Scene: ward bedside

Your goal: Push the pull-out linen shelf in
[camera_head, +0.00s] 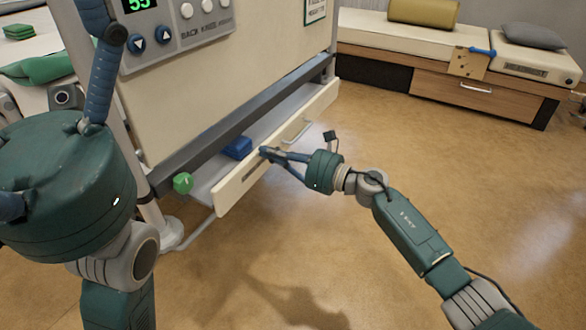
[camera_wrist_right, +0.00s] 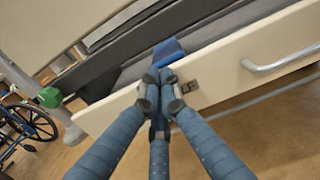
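The pull-out linen shelf (camera_head: 230,192) stands out from under the bed's end, with a gap between its cream front panel and the dark rail. The panel has a metal handle (camera_head: 297,132) and a small dark latch plate (camera_wrist_right: 190,87). A blue item (camera_head: 237,147) lies on the shelf behind the panel. My right gripper (camera_head: 266,153) has its fingers together at the panel, left of the handle. In the right wrist view its fingertips (camera_wrist_right: 159,88) overlap the panel; contact is hard to judge. My left gripper (camera_head: 50,130) is raised at the left, its fingertips cut off.
A green knob (camera_head: 183,183) sits by the shelf's left end. A bed control panel (camera_head: 180,25) is above. A wooden bench with a drawer (camera_head: 475,87) stands at the back right. The wrist view shows a wheelchair (camera_wrist_right: 28,125) at left. Open floor lies in front.

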